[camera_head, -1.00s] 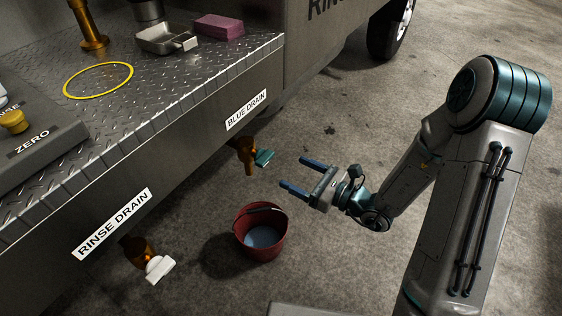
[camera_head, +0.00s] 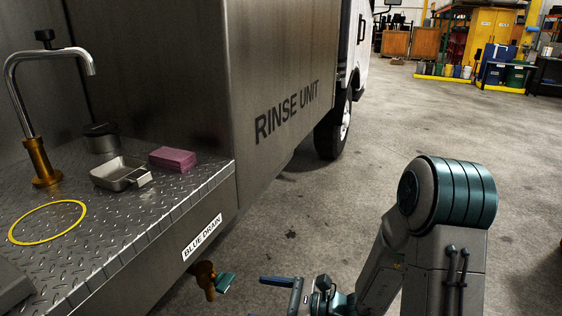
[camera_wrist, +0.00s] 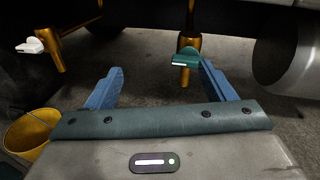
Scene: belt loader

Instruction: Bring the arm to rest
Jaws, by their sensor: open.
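My gripper (camera_wrist: 160,88) is open and empty, with its two blue fingers spread apart in the wrist view. In the head view only its upper part shows at the bottom edge, right of the blue drain tap. The blue drain tap (camera_head: 207,281), brass with a teal handle, hangs below the counter and also shows beyond my fingers in the wrist view (camera_wrist: 188,52). My arm is bent, with its elbow at the lower right of the head view.
The steel counter (camera_head: 140,215) holds a faucet (camera_head: 40,160), a metal tray (camera_head: 122,176), a pink sponge (camera_head: 173,158) and a yellow ring (camera_head: 47,222). A bucket (camera_wrist: 30,138) and a white-handled tap (camera_wrist: 45,45) show at left in the wrist view. Open floor (camera_head: 440,120) lies right.

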